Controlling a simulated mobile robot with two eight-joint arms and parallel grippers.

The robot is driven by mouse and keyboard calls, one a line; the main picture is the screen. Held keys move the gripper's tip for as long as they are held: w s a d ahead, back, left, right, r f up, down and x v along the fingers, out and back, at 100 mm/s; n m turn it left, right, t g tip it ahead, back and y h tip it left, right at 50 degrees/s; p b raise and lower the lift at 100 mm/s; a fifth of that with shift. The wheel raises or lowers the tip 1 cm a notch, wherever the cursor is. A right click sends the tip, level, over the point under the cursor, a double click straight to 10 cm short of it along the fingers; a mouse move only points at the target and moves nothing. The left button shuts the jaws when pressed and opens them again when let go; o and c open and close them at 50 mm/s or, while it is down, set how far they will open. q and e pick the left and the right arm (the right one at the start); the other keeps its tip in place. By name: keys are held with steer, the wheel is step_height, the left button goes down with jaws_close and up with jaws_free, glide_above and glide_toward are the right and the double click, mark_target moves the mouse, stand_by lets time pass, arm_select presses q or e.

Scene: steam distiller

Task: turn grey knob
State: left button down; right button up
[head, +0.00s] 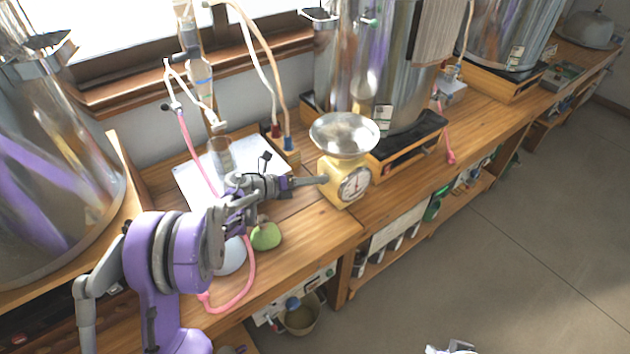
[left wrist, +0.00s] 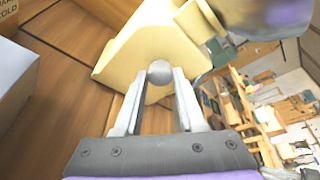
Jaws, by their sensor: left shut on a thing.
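The grey knob (left wrist: 159,71) is a small round ball on the side of a yellow scale (left wrist: 150,45). In the head view the yellow scale (head: 345,184) stands upright on the wooden bench, with a round metal pan on top and a dial facing the front right. My left gripper (head: 318,181) reaches the scale's left side, and its fingers hide the knob there. In the left wrist view my left gripper (left wrist: 157,90) is shut on the grey knob, one finger on each side. A small grey-white piece at the head view's bottom edge may be my right gripper; it is mostly cut off.
A green round fruit-like thing (head: 265,236) lies on the bench below my left arm. A pink hose (head: 249,275) loops near the bench's front edge. A large steel vessel (head: 372,80) stands behind the scale. The floor at the right is clear.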

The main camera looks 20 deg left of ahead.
arm_select(q)
steer(key=shift+n+h+b, duration=0.35)
steer(key=shift+n+h, duration=0.05)
steer(key=c, duration=0.5)
jaws_free()
steer(key=shift+a, duration=0.1)
steer(key=v, duration=1)
steer(key=shift+s+a, duration=0.2)
steer(key=shift+s, duration=0.05)
steer(key=shift+r, duration=0.15)
